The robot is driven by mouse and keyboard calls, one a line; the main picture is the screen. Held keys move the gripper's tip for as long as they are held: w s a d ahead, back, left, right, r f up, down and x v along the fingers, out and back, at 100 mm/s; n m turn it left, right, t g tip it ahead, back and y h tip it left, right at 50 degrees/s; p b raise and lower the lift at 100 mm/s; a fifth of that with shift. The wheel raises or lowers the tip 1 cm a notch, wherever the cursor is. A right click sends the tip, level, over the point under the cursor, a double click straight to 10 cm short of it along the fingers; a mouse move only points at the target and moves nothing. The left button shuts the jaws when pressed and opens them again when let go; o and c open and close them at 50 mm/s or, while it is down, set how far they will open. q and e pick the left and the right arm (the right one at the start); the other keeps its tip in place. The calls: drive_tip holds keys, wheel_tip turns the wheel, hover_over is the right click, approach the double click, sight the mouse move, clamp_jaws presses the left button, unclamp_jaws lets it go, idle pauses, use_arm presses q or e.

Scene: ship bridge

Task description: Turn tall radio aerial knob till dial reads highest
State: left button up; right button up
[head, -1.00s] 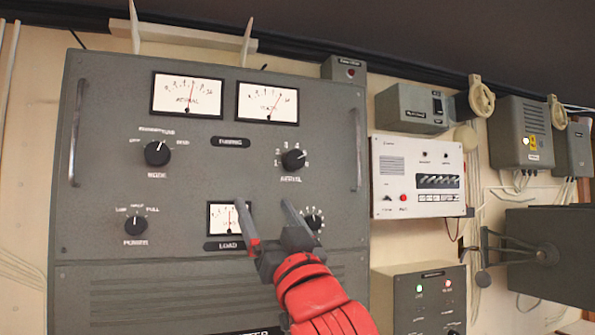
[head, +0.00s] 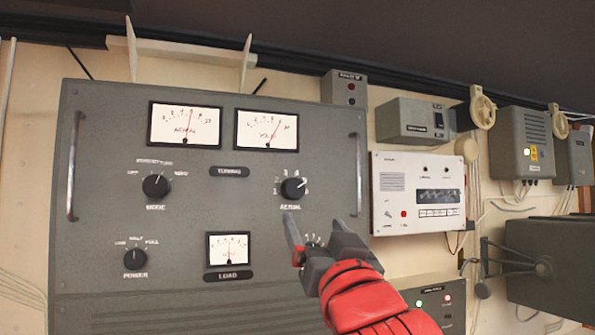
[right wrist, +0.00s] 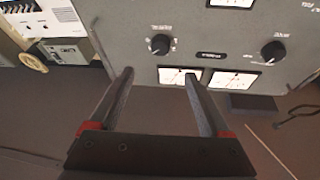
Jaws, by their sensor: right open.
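The aerial knob (head: 293,188) is round and black with a pale pointer, on the right of the grey radio cabinet (head: 100,270). Its pointer leans up and to the right. The aerial dial (head: 185,125) at the cabinet's top left has its red needle a little right of centre. My right gripper (head: 315,222) is open and empty, with its fingertips below the aerial knob and apart from it in the head view. In the right wrist view the aerial knob (right wrist: 160,44) shows beyond the gap between the open fingers (right wrist: 158,76). My left gripper is out of view.
A load knob (head: 313,241) is partly hidden behind my right fingers. A mode knob (head: 156,186), a power knob (head: 135,258) and a load dial (head: 228,250) sit further left. A metal handle (head: 360,175) stands right of the aerial knob. A white panel (head: 418,192) hangs beyond it.

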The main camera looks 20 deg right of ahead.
sight(295, 189)
drive_tip(key=p+x, duration=0.3)
drive_tip(key=x, duration=0.1)
drive_tip(key=p+x, duration=0.3)
drive_tip(key=x, duration=0.1)
drive_tip(key=p+x, duration=0.3)
drive_tip(key=shift+w+a+r, duration=0.1)
drive_tip(key=shift+w+r, duration=0.15)
drive_tip(key=shift+r, duration=0.2)
drive_tip(key=shift+w+p, duration=0.85)
clamp_jaws()
